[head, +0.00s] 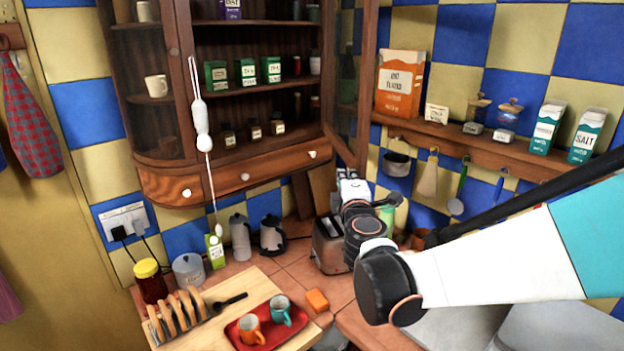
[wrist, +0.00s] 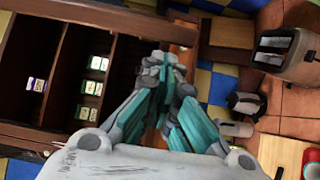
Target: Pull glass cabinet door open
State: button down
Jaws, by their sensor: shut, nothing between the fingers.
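The wooden cabinet (head: 246,180) hangs on the tiled wall in the head view. Its middle section stands open onto the shelves. A glass door (head: 345,80) in a dark wood frame stands swung out at the right side. My gripper (head: 350,180) is just below that door's lower edge, in front of the wall, with my arm reaching in from the right. In the wrist view my gripper (wrist: 168,60) is shut and empty, with the open cabinet shelves (wrist: 122,75) to its left. A dark wooden bar (wrist: 100,14) crosses the top there. I cannot tell whether the fingers touch the door.
A toaster (head: 329,245) stands on the counter under my gripper. Kettles, a toast rack and a red tray (head: 240,338) with cups are to the left. A shelf (head: 480,148) with boxes and hanging utensils runs along the right wall. A white cord pull (head: 201,120) hangs before the cabinet.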

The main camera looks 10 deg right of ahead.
jog(key=w+d+n+y+b, duration=0.1)
jog(key=w+d+y, duration=0.1)
jog(key=d, duration=1.7)
jog(key=shift+w+b, duration=0.2)
jog(key=shift+b, duration=0.2)
